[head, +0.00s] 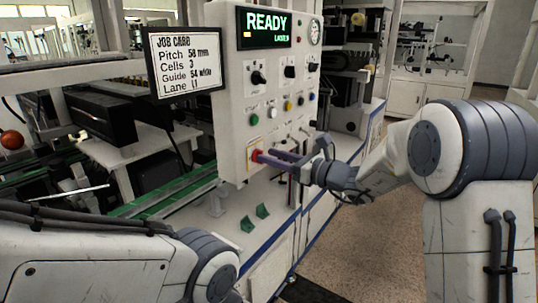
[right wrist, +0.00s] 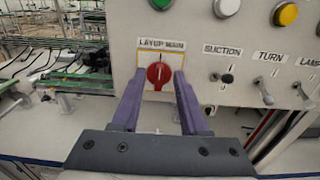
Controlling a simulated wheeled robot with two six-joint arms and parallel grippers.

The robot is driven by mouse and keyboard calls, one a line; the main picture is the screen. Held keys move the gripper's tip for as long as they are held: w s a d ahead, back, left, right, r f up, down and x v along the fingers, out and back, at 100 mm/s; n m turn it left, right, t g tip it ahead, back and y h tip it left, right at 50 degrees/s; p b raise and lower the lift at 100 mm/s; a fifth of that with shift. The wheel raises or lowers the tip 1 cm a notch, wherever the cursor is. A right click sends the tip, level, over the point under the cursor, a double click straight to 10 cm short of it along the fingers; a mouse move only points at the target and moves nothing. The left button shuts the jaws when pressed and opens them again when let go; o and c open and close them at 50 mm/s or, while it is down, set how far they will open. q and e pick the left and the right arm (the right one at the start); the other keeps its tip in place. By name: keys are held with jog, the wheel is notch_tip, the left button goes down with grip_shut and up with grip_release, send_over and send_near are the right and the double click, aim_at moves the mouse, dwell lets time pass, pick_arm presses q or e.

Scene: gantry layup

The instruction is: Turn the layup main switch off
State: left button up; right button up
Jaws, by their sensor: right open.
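The layup main switch is a red rotary knob (right wrist: 159,76) on a yellow and white plate under the label "LAYUP MAIN" in the right wrist view. Its white mark looks about upright. In the head view the red knob (head: 256,156) shows low on the panel, partly hidden by the fingers. My right gripper (head: 277,157) is open, its purple fingers pointing at the panel. In the right wrist view the fingers stand left and right of the knob; I cannot tell whether they touch it. My left arm shows at lower left, its gripper out of view.
The white control panel (head: 233,90) has a READY display (head: 266,25), black knobs and coloured buttons. Suction, turn and lamp switches (right wrist: 265,90) sit right of the main switch. A job card screen (head: 186,61) hangs left. Green brackets (head: 262,211) stand on the ledge below.

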jog(key=shift+w+a, duration=0.4)
jog(key=shift+a, duration=0.2)
grip_shut()
jog(key=shift+f, duration=0.1)
